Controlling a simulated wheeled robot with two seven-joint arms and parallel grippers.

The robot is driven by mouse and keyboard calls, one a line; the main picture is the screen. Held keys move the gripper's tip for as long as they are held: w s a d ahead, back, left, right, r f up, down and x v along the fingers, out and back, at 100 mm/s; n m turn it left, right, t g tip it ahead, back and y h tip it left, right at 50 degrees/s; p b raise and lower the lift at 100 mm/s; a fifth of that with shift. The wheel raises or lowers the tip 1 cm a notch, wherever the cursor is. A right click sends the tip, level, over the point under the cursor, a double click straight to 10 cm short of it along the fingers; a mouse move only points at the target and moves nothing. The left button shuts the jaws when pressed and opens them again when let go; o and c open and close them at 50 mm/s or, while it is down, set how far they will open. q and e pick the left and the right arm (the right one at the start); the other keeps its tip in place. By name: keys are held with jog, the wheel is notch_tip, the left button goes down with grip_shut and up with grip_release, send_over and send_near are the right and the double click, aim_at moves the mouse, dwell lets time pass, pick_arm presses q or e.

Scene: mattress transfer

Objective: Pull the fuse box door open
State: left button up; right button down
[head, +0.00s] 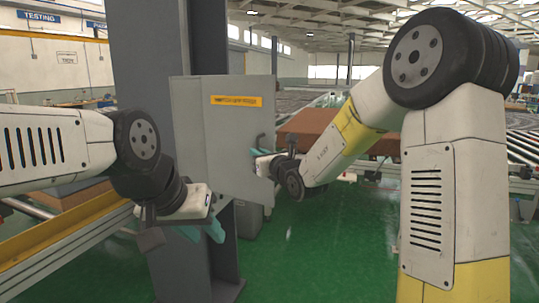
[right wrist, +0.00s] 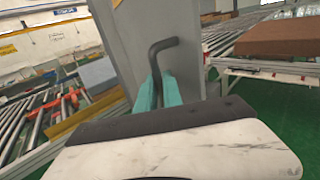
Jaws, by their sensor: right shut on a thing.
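The fuse box (head: 205,125) is a grey metal cabinet on a dark grey column. Its door (head: 236,124) faces me and bears a yellow label (head: 236,100). I cannot tell whether the door stands ajar. My right gripper (head: 262,143) is at the door's right edge. In the right wrist view, its teal fingers (right wrist: 158,92) are shut on the dark bent handle (right wrist: 160,50), whose upper end sticks out above them. My left gripper (head: 203,233) hangs low in front of the column, below the box, with its teal fingers apart and nothing visible between them.
The dark column (head: 142,60) stands behind the box. A roller conveyor with a yellow rail (head: 65,235) runs at left. Another conveyor at right carries a brown slab (head: 335,124). The green floor (head: 320,245) between them is clear.

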jog(key=shift+s+a+r, duration=0.15)
jog(key=shift+a, duration=0.2)
jog(key=c, duration=1.5)
grip_release()
jog(key=shift+a, duration=0.1)
jog(key=shift+d, duration=0.2)
jog(key=v, duration=0.7)
jog(key=shift+s+d, duration=0.15)
jog(key=shift+s, duration=0.1)
